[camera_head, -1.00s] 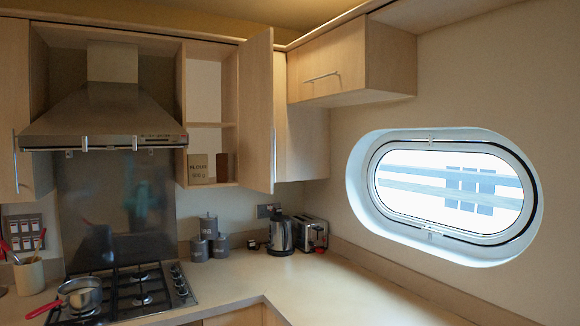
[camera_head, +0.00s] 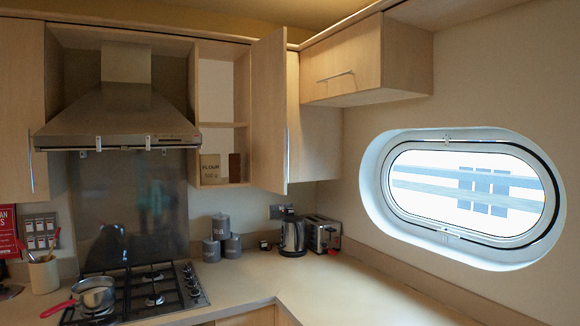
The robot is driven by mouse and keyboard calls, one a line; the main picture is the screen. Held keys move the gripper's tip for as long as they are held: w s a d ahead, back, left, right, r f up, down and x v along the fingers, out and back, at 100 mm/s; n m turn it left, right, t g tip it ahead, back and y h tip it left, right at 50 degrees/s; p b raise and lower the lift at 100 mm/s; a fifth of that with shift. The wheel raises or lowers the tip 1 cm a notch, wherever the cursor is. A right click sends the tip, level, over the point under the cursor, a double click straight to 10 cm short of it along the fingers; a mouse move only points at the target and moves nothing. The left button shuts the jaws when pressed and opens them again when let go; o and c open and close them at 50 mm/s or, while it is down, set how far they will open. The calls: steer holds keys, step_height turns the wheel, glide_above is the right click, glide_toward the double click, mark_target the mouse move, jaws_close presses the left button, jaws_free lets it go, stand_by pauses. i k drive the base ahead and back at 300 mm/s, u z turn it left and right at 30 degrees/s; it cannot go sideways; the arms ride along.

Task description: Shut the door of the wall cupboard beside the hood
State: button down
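The wall cupboard (camera_head: 222,152) stands just right of the steel hood (camera_head: 118,117). Its light wood door (camera_head: 268,115) is open, swung out toward me on its right side, with a vertical bar handle (camera_head: 286,155) near the free edge. Inside, a shelf shows, and a flour packet (camera_head: 210,168) and a brown box (camera_head: 235,168) stand on the cupboard floor. The right part of the inside is hidden by the door. My gripper is not in the picture.
A second cupboard (camera_head: 368,60) hangs at the right, shut. Below are grey canisters (camera_head: 221,227), a kettle (camera_head: 292,237), a toaster (camera_head: 322,235) and a hob with a red-handled pan (camera_head: 93,294). The counter (camera_head: 345,290) at the front right is bare. An oval porthole (camera_head: 468,195) is in the right wall.

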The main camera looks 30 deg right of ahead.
mark_target(269, 132)
steer(key=i, duration=1)
